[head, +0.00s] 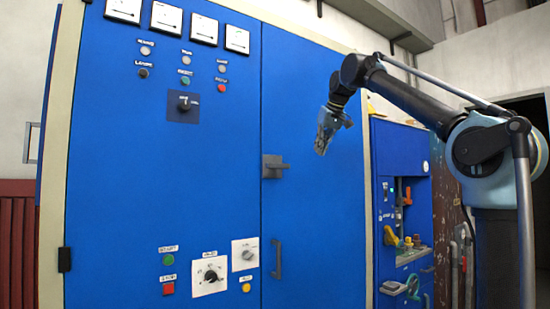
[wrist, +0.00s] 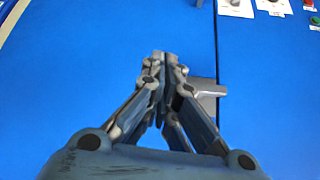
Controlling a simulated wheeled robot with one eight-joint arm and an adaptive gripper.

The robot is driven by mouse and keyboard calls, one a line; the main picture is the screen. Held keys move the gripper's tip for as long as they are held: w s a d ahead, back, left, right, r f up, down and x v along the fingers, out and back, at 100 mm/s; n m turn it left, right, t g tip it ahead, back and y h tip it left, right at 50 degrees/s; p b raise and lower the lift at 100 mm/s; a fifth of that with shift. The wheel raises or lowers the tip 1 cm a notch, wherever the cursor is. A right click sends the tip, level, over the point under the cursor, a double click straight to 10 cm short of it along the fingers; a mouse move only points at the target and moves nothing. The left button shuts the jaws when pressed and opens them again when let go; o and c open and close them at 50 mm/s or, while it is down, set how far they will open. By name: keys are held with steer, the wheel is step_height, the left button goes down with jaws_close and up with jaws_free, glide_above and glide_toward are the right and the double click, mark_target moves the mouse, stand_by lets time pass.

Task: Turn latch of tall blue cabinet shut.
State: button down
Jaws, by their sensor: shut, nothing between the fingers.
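The tall blue cabinet (head: 315,120) fills much of the head view. My gripper (head: 321,151) is in front of the right door, above and to the right of the latch in the head view. In the wrist view my gripper (wrist: 162,56) has its fingertips together with nothing between them. I see no clear contact with the latch.
A dark door handle (head: 277,259) is below the latch. The left panel carries a black rotary switch (head: 184,104), knobs and buttons. A smaller blue cabinet (head: 400,150) with levers and a handwheel stands to the right. The right door's face around my gripper is clear.

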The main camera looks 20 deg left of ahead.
steer(key=s+a+r+n+y, duration=0.2)
steer(key=s+a+r, duration=0.1)
steer(key=a+r, duration=0.6)
steer(key=shift+s+a+r, duration=0.15)
steer(key=shift+a, duration=1.95)
glide_above(276, 166)
steer(key=f, duration=0.8)
steer(key=shift+s+a, duration=0.4)
steer(key=shift+f, duration=1.55)
steer(key=shift+d, duration=0.25)
steer(key=shift+a+n, duration=0.1)
steer(key=shift+n, duration=0.2)
